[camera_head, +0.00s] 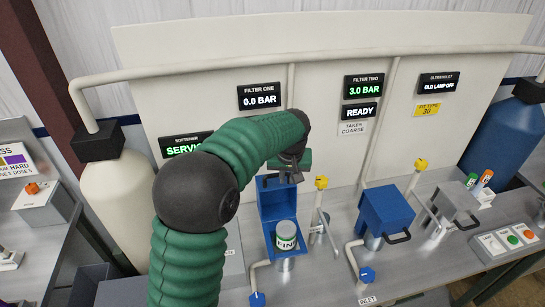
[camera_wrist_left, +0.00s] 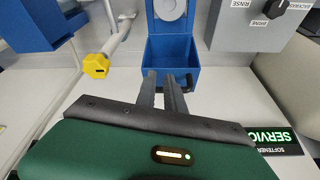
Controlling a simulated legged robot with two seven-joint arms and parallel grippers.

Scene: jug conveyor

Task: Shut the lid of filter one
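The blue filter one housing (camera_head: 268,237) stands below the "FILTER ONE 0.0 BAR" display. Its blue lid (camera_head: 278,202) is raised upright at the back, and it also shows in the left wrist view (camera_wrist_left: 172,52). A canister (camera_head: 287,238) with a green band and a label partly reading "FINE" sits inside the housing. The lid has a black handle (camera_wrist_left: 191,82). My left gripper (camera_head: 293,174) is at the lid's top edge; its fingers (camera_wrist_left: 164,82) show a narrow gap, beside the handle. Whether they touch it is unclear. My right gripper is out of view.
A yellow valve knob (camera_head: 321,183) on a thin pipe stands just right of filter one. Filter two (camera_head: 386,212), also blue, is shut farther right. A grey housing (camera_head: 457,203) and a button panel (camera_head: 506,240) stand beyond it. A blue knob (camera_head: 257,299) is in front.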

